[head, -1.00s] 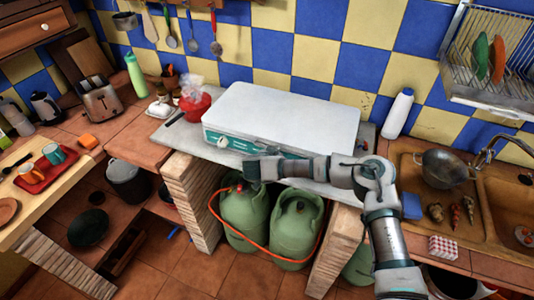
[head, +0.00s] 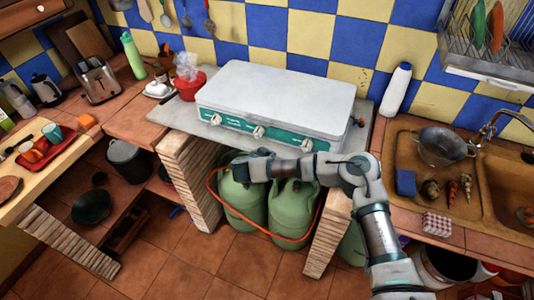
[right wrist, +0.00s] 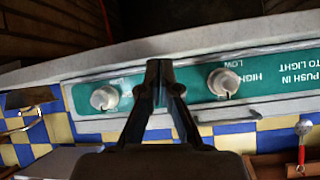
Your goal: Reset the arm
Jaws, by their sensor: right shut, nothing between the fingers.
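My right arm reaches in from the lower right in the head view, bent at the elbow. Its gripper (head: 238,167) points left, in front of and below the camping stove's front in the picture. In the right wrist view the gripper's (right wrist: 158,75) fingertips are together with nothing between them. The stove has a closed white lid (head: 278,90) and a green control panel with several knobs. The panel (right wrist: 193,80) appears upside down behind the fingers in the wrist view, with a knob on each side. My left gripper is not in view.
The stove stands on a grey slab (head: 172,120) over brick supports. Green gas bottles (head: 293,205) with an orange hose sit beneath. A white bottle (head: 396,90) and a sink with a metal colander (head: 438,146) are at right. A toaster (head: 97,82) stands at left.

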